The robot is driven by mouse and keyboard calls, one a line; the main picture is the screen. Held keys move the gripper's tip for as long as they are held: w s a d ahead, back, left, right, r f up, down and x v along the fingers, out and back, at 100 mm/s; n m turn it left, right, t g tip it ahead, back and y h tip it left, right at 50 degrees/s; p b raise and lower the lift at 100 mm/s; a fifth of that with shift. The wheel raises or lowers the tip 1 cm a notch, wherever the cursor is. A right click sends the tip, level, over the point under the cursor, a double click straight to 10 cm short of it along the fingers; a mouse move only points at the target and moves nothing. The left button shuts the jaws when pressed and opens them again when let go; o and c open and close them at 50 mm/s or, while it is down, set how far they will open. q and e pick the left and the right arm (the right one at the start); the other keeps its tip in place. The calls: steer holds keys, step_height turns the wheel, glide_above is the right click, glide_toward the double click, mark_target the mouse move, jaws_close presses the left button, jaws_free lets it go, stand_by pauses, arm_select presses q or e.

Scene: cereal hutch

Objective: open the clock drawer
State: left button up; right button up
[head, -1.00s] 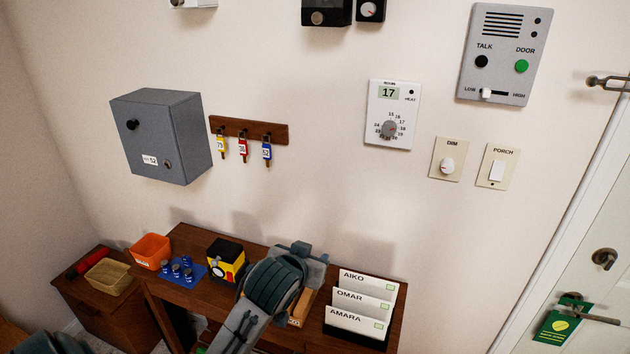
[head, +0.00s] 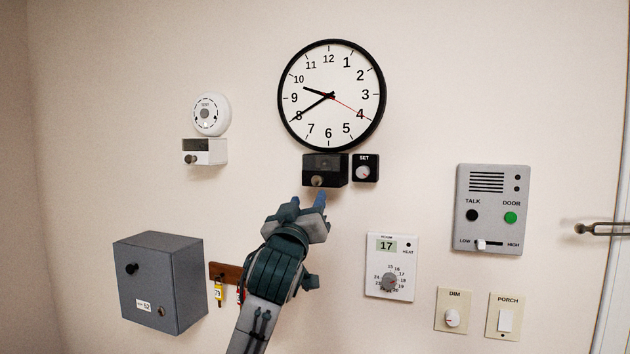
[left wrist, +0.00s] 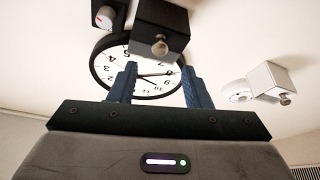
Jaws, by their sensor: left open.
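The clock drawer (head: 325,170) is a small black box with a round metal knob (head: 317,181), under the round wall clock (head: 331,95). It looks shut. My left gripper (head: 308,200) is open and empty, just below the drawer and apart from the knob. In the left wrist view the drawer (left wrist: 160,25) and its knob (left wrist: 159,47) show above and between the two blue fingers (left wrist: 157,82), with the clock (left wrist: 105,62) behind. My right gripper is not in view.
A black SET dial box (head: 365,168) sits right beside the drawer. A white drawer box (head: 205,152) hangs under a smoke detector (head: 211,115) to the left. A thermostat (head: 391,265), an intercom (head: 492,210) and a grey key cabinet (head: 160,282) are lower on the wall.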

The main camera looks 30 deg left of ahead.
mark_target(316, 183)
arm_select(q)
steer(key=p+x, duration=0.3)
steer(key=x, duration=0.3)
steer(key=shift+w+r, duration=0.15)
steer(key=shift+r, duration=0.1)
steer(key=shift+w+a+r+p, duration=0.1)
steer(key=shift+w+a+p, duration=0.15)
steer(key=shift+w+p, duration=0.25)
steer(key=shift+w, duration=0.1)
jaws_close()
